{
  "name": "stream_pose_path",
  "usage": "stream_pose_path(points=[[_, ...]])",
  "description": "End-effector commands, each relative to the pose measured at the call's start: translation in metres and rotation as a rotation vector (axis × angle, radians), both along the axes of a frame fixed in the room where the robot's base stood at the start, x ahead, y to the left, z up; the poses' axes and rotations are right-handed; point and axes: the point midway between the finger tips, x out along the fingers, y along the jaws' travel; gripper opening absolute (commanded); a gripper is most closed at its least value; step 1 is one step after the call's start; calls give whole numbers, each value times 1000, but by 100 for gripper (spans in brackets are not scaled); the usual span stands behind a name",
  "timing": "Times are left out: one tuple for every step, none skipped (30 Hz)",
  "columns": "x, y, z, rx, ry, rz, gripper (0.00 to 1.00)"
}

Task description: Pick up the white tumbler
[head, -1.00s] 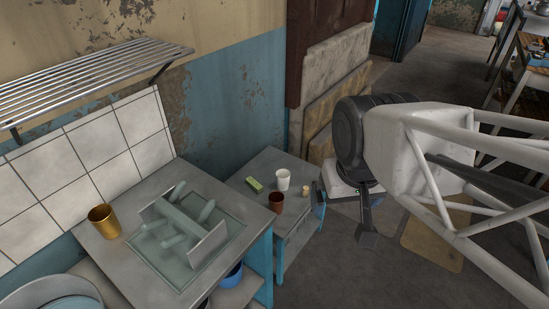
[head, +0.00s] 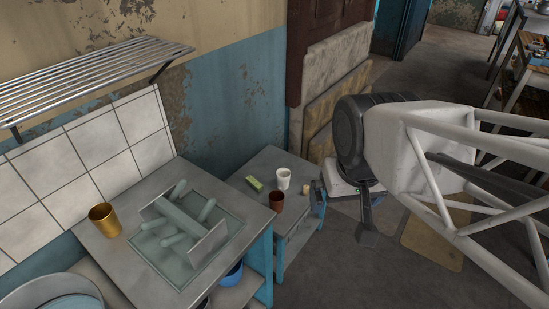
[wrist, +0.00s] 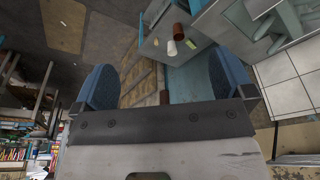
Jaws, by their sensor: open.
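The white tumbler (head: 283,178) stands upright on a small grey table in the head view, behind a brown cup (head: 277,201). In the wrist view the white tumbler (wrist: 171,48) shows beyond the fingers, beside the brown cup (wrist: 180,32). My gripper (head: 366,214) hangs to the right of the small table in the head view, apart from the tumbler. In the wrist view its two blue-grey fingers (wrist: 160,85) are spread wide with nothing between them.
The small table (head: 253,163) also holds a green block (head: 254,184) and a small tan cylinder (head: 306,188). A counter with a dish rack and a gold cup (head: 104,220) stands to its left. Open floor (head: 345,270) lies to the right.

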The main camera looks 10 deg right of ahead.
Motion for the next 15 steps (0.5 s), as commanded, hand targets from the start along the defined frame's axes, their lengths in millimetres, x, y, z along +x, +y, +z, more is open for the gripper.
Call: stream_pose_path(points=[[0,0,0,0,0,0,100],[1,0,0,1,0,0,100],[2,0,0,1,-1,0,100],[3,1,0,2,-3,0,100],[5,1,0,3,-4,1,100],[7,1,0,6,-7,0,100],[10,2,0,8,-10,1,100],[14,3,0,11,-13,1,100],[19,4,0,15,-20,1,100],[24,5,-1,20,-24,1,100],[29,5,-1,24,-28,1,100],[37,7,-2,30,-38,1,100],[43,8,-2,35,-45,1,100],[51,9,-2,40,-53,1,100],[60,11,-3,49,-64,0,100]])
